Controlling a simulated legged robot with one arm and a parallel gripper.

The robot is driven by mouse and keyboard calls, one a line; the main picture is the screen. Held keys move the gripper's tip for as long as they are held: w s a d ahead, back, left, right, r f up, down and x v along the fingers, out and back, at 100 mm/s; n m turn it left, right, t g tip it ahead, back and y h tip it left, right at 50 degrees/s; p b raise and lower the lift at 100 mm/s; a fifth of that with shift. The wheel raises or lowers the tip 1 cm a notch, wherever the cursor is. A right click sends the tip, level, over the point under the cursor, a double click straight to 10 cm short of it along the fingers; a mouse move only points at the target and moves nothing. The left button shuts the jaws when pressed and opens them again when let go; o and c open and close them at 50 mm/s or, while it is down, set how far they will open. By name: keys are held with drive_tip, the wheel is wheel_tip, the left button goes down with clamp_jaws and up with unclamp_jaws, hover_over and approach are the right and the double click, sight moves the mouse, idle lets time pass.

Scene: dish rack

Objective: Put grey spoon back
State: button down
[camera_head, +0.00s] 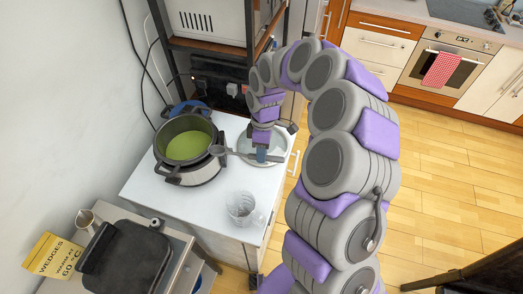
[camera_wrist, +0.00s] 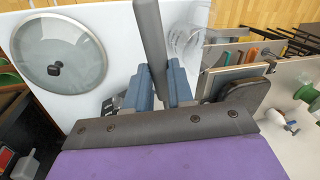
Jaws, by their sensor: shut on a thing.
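The grey spoon (camera_head: 238,154) is held roughly level above the white cabinet top, its bowl end close to the right rim of the pot. I cannot tell whether it touches the pot. My gripper (camera_head: 262,154) is shut on the spoon's handle, in front of the glass lid. In the wrist view the grey handle (camera_wrist: 151,40) runs up from between the blue fingers of my gripper (camera_wrist: 160,92). The spoon's bowl is not seen in that view.
A pot (camera_head: 190,172) with green soup stands on the white cabinet (camera_head: 150,195). The glass lid (camera_head: 280,143) lies behind my gripper, and a clear jug (camera_head: 241,208) stands near the front edge. Coloured handles (camera_wrist: 245,54) stand in a holder at right in the wrist view.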

drive_tip(key=shift+f+b, duration=1.2)
drive_tip(key=shift+f, duration=0.1)
wheel_tip(320, 180, down, 14)
drive_tip(key=b, duration=0.7)
drive_tip(key=shift+r+b, duration=0.25)
drive_tip(key=shift+b, duration=0.15)
drive_tip(key=shift+w, duration=0.1)
drive_tip(key=shift+w+b+x, duration=0.25)
drive_tip(key=shift+b+x, duration=0.1)
drive_tip(key=shift+x, duration=0.7)
drive_tip(key=shift+w+b+x, duration=0.25)
drive_tip(key=shift+b+x, duration=0.1)
drive_tip(key=shift+x, duration=0.75)
drive_tip(key=shift+w+b+x, duration=0.25)
drive_tip(key=shift+b+x, duration=0.1)
drive_tip(key=shift+x, duration=0.7)
drive_tip(key=shift+f, duration=0.2)
drive_tip(key=c, duration=1.3)
unclamp_jaws()
drive_tip(key=shift+o, duration=0.3)
